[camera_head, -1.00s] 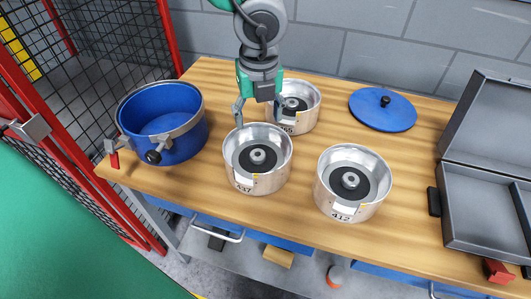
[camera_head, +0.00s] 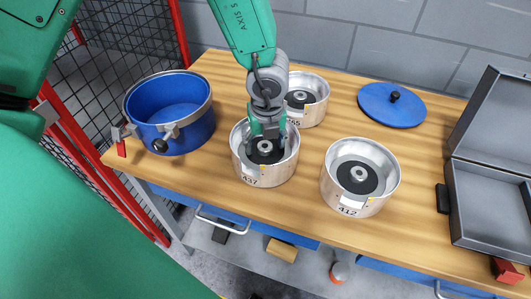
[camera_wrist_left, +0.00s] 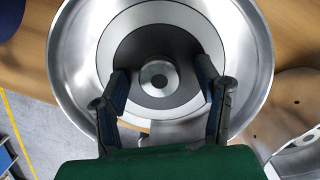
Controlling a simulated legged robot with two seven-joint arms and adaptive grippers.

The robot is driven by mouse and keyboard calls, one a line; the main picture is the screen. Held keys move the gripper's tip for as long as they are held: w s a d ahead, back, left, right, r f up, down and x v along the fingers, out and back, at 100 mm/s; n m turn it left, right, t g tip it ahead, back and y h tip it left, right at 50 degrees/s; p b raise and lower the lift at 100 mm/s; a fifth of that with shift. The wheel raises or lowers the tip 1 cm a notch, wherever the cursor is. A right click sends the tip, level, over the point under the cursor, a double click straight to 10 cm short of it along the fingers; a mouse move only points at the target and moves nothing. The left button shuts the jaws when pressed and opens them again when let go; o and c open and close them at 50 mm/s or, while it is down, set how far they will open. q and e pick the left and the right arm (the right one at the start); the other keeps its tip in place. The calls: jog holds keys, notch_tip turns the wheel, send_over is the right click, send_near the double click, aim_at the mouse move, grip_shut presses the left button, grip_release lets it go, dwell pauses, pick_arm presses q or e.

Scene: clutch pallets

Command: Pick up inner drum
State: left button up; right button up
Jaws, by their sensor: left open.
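Three silver inner drums with black centres stand on the wooden table: drum 437 (camera_head: 264,172) in the middle, drum 412 (camera_head: 349,199) to its right, and drum 465 (camera_head: 313,113) behind. My left gripper (camera_head: 266,142) is open and reaches down into drum 437 from above. In the left wrist view its two fingers (camera_wrist_left: 163,92) lie on either side of the metal hub (camera_wrist_left: 158,78) with gaps to it. I cannot tell whether the fingertips touch the drum floor. My right gripper is not in view.
A blue pot (camera_head: 184,138) with a clamp ring stands at the table's left. A blue lid (camera_head: 391,109) lies at the back right. An open grey case (camera_head: 487,205) sits at the right edge. Black mesh fencing with red posts (camera_head: 181,36) is at the left.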

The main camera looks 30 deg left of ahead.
aim_at(266, 145)
pick_arm(q)
jog(key=shift+s, duration=0.1)
jog(key=shift+c, duration=0.3)
grip_shut()
jog(key=shift+r, duration=0.1)
jog(key=shift+d+r, duration=0.1)
jog(key=shift+w+r, duration=0.25)
jog(key=shift+r, duration=0.3)
notch_tip(266, 145, up, 17)
jog(key=p, duration=0.2)
